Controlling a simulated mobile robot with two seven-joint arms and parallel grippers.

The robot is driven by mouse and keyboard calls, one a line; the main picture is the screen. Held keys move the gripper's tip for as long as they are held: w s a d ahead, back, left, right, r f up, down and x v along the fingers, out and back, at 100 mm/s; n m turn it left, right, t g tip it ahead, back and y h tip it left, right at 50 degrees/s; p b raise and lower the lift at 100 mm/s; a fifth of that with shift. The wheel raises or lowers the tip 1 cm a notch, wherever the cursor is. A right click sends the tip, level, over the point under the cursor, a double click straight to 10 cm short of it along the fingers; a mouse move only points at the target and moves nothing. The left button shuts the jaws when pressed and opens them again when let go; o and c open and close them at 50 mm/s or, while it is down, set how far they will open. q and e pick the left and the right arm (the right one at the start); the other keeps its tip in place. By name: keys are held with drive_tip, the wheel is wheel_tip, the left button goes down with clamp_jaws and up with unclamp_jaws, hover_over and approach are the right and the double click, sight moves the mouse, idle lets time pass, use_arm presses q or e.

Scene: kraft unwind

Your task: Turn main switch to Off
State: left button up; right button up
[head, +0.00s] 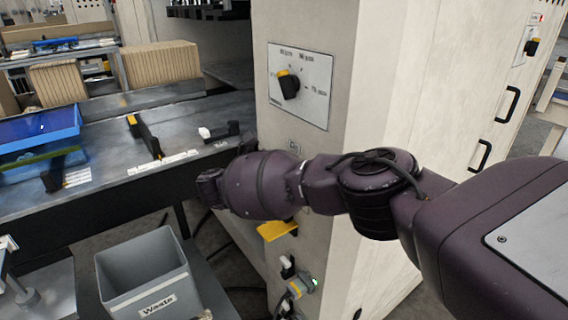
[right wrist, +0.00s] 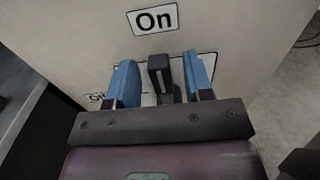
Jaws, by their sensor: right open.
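The main switch (right wrist: 160,72) is a dark lever on a pale plate, seen in the right wrist view. Its lever points up toward the "On" label (right wrist: 152,19). An "Off" label (right wrist: 97,98) is to the left, partly hidden by my gripper. My right gripper (right wrist: 162,66) is open, with its blue fingertips on either side of the lever. A gap shows on the left; whether the right fingertip touches I cannot tell. In the head view my right arm (head: 262,185) reaches across the cabinet front and hides the switch. My left gripper is not in view.
The pale cabinet (head: 360,150) carries a selector dial (head: 289,85) with gsm markings above my arm. A yellow part (head: 277,230) and a small lower switch (head: 287,267) are below it. A grey waste bin (head: 150,275) stands at lower left, near the metal table (head: 200,115).

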drive_tip(key=shift+w+d+r, duration=0.1)
drive_tip(key=shift+w+d, duration=0.25)
drive_tip(key=shift+d, duration=0.2)
drive_tip(key=shift+c, duration=0.3)
clamp_jaws()
